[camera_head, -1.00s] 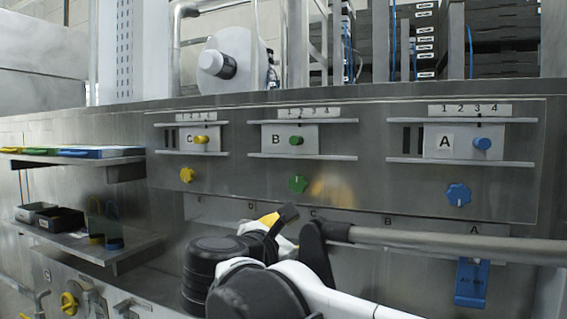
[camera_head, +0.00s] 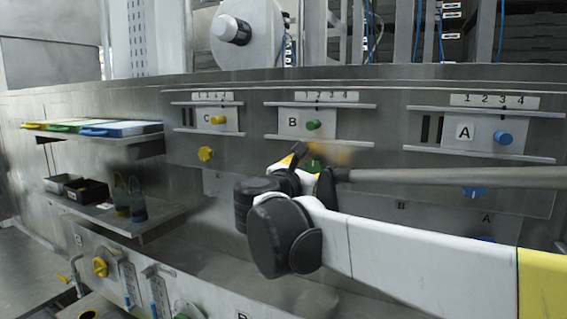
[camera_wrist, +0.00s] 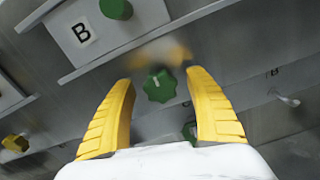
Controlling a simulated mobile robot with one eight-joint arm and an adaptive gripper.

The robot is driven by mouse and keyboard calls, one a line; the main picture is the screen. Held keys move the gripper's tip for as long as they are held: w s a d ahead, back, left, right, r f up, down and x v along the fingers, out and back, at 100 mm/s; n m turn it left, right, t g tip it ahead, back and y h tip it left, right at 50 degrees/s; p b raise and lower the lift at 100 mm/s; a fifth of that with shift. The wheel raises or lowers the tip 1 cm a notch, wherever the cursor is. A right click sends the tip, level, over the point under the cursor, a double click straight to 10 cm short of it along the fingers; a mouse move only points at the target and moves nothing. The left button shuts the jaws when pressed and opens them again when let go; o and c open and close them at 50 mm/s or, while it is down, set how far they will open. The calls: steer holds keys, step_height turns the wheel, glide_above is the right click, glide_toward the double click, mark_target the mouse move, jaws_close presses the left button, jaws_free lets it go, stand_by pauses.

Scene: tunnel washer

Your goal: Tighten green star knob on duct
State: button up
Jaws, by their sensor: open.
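The green star knob (camera_wrist: 160,86) sits on the metal panel below the slide plate marked B (camera_head: 293,122). In the wrist view it shows between the tips of my gripper's two yellow fingers (camera_wrist: 160,78), which are spread wide. I see no finger touching it, and the remaining distance is hard to judge. In the head view my arm hides most of the knob, and only a green bit (camera_head: 313,164) shows. A round green knob (camera_wrist: 116,8) stands on the B plate above it.
To the left are the C plate with a yellow knob (camera_head: 218,119) and a yellow star knob (camera_head: 205,153). To the right is the A plate with a blue knob (camera_head: 503,138). Metal rails (camera_head: 320,104) run above and below the plates. Shelves with trays (camera_head: 95,128) stand at far left.

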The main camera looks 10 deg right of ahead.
steer(key=c, duration=1.2)
